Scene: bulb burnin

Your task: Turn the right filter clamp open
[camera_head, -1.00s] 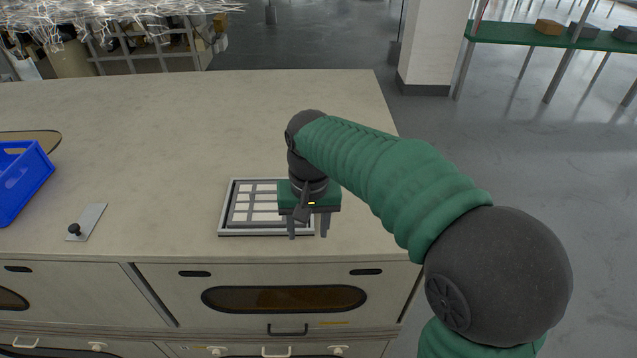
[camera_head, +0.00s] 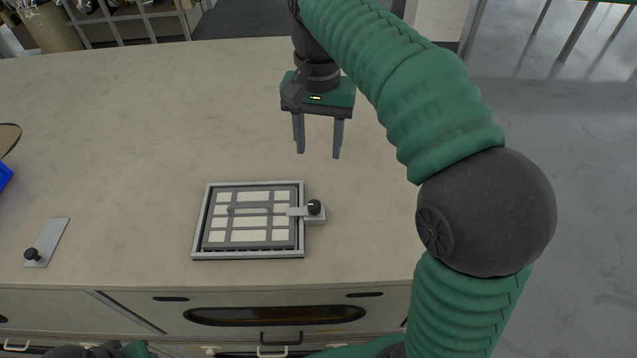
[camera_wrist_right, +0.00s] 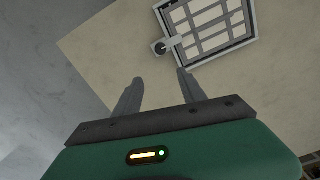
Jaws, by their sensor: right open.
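The filter (camera_head: 250,237) is a white-celled grid in a grey rectangular frame (camera_head: 248,256), lying on the counter. The right filter clamp (camera_head: 314,209) has a black knob at the frame's right side. Its flat metal bar (camera_head: 297,211) points left, across the frame edge onto the filter. My right gripper (camera_head: 318,154) is open and empty, above and behind the clamp, with fingers pointing down. In the right wrist view the clamp (camera_wrist_right: 160,47) shows beyond the open fingertips (camera_wrist_right: 159,79), clear of them. My left gripper's fingers are out of sight.
A metal plate with a black knob (camera_head: 46,243) lies on the counter (camera_head: 130,130) at the left. A blue bin (camera_head: 4,177) is cut off at the left edge. Drawers with handles line the counter's front. The counter around the filter is mostly clear.

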